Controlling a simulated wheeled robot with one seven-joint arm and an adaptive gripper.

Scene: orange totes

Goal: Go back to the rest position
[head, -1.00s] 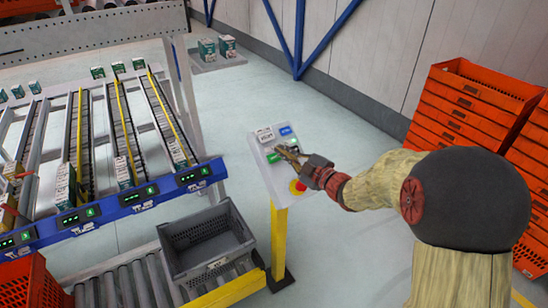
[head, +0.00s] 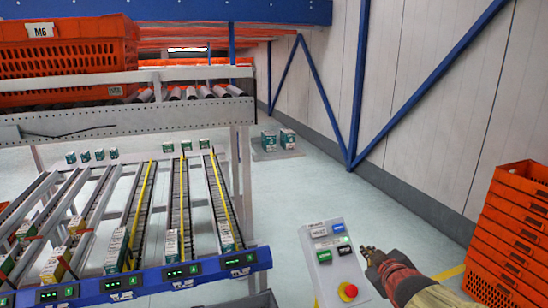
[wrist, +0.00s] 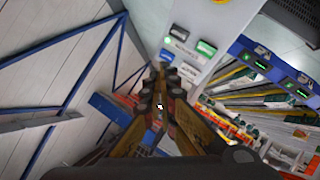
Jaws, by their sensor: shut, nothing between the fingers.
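My gripper (head: 371,253) is at the lower right in the head view, just right of the button panel (head: 325,275). It looks shut and empty, and in the wrist view the two fingers (wrist: 163,72) meet at their tips. The panel has white, blue and green buttons and a red stop button (head: 347,292) on a yellow base. The panel also shows in the wrist view (wrist: 200,30), beyond the fingertips. In the head view I see a gap between the fingertips and the panel. Most of my arm is out of the head view.
A flow rack (head: 130,281) with small boxes on its lanes stands at the left. Stacked orange totes (head: 515,235) stand at the right. An orange tote (head: 65,58) sits on the upper rollers. Two cartons (head: 278,141) stand by the wall.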

